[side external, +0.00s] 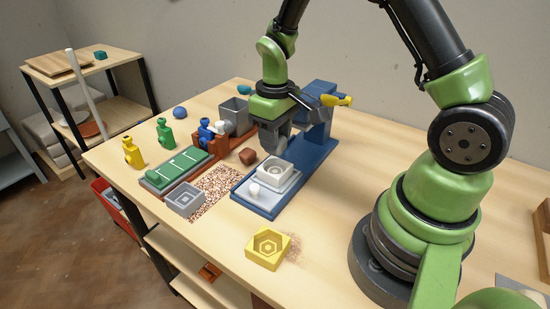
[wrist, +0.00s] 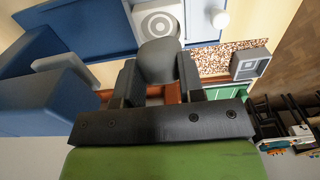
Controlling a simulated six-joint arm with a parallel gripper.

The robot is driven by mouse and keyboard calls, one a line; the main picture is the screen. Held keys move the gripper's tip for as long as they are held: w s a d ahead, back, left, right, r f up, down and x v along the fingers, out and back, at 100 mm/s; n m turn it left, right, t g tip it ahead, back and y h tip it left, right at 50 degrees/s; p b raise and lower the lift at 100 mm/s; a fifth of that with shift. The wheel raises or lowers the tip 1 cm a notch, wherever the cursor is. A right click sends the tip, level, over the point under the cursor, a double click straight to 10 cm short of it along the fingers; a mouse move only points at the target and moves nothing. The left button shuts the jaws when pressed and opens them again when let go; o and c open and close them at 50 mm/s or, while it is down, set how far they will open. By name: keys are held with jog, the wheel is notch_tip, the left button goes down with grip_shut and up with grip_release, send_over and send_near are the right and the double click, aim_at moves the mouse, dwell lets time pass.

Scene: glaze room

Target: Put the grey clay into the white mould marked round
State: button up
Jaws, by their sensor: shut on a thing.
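My gripper (side external: 275,140) is shut on the grey clay (wrist: 158,60), a smooth rounded lump between its two fingers. It holds the clay above the blue press base, just behind the white mould as the side view shows it. The white mould (side external: 278,170) is a square block with a round ringed recess, sitting on a pale plate on the press. It also shows in the wrist view (wrist: 157,15), just beyond the clay, which hides a little of its near edge. In the side view the fingers largely hide the clay.
The blue press (side external: 318,130) with a yellow handle stands close behind my gripper. A white peg (side external: 254,190) stands on the plate. A grey mould (side external: 185,200), a yellow mould (side external: 268,248) and a brown lump (side external: 248,156) lie nearby. The right front table is clear.

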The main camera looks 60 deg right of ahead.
aim_at(275, 172)
jog(key=shift+f, duration=2.55)
jog(key=shift+f, duration=0.1)
jog(key=shift+f, duration=0.25)
jog(key=o, duration=0.9)
jog(key=shift+o, duration=0.2)
